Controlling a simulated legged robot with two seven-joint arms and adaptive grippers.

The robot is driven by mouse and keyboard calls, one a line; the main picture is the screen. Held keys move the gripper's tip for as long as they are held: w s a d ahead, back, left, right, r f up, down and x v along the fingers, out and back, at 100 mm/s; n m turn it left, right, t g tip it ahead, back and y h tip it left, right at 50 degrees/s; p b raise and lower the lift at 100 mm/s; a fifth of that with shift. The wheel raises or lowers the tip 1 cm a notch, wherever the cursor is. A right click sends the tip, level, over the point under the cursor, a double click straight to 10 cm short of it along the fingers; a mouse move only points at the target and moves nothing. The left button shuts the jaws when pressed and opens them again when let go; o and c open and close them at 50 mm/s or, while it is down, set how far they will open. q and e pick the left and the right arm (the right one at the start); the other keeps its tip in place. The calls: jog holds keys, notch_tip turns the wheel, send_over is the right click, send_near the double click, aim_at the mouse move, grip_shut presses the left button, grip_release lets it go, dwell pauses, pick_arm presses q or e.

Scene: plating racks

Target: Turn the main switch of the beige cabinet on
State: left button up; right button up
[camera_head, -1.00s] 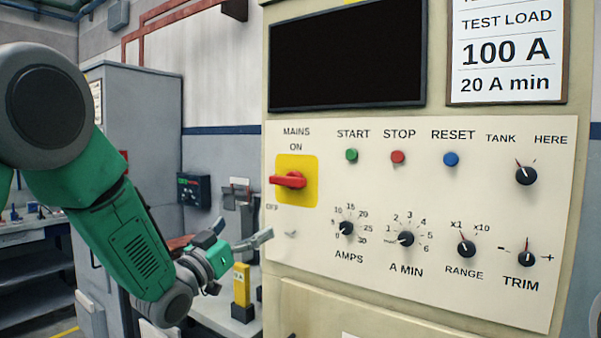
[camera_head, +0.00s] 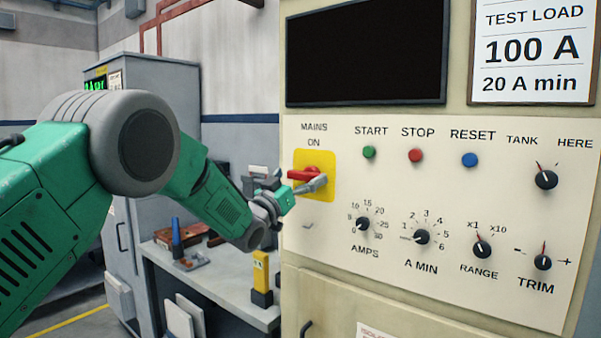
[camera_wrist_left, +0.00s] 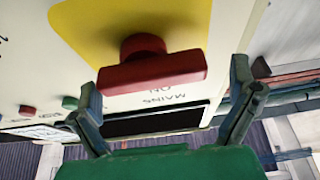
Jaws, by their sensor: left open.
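The main switch is a red handle (camera_head: 304,174) on a yellow plate (camera_head: 322,189) at the left of the beige cabinet's panel (camera_head: 400,270). The handle lies roughly level, under the words MAINS and ON. My left gripper (camera_head: 307,187) is open at the switch, and one finger overlaps the plate. In the left wrist view the red handle (camera_wrist_left: 152,72) shows ahead, between the two spread fingers of the gripper (camera_wrist_left: 165,92), with visible gaps to both. The OFF label is hidden in the head view now. My right gripper is not in view.
Green (camera_head: 369,152), red (camera_head: 415,155) and blue (camera_head: 470,160) buttons and several black knobs sit right of the switch. A dark screen (camera_head: 365,55) is above. A grey bench (camera_head: 215,275) with a yellow block (camera_head: 261,272) stands below left, before a grey cabinet (camera_head: 165,90).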

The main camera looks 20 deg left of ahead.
pick_arm(q)
jog(key=shift+w+d+r, duration=0.1)
jog(key=shift+w+d, duration=0.05)
jog(key=shift+d, duration=0.3)
jog(key=shift+w+d+r, duration=0.1)
jog(key=shift+w+d, duration=0.05)
jog(key=shift+d, duration=0.3)
jog(key=shift+a+f, duration=0.15)
jog(key=shift+a, duration=0.25)
jog(key=c, duration=0.9)
jog(key=shift+a, duration=0.15)
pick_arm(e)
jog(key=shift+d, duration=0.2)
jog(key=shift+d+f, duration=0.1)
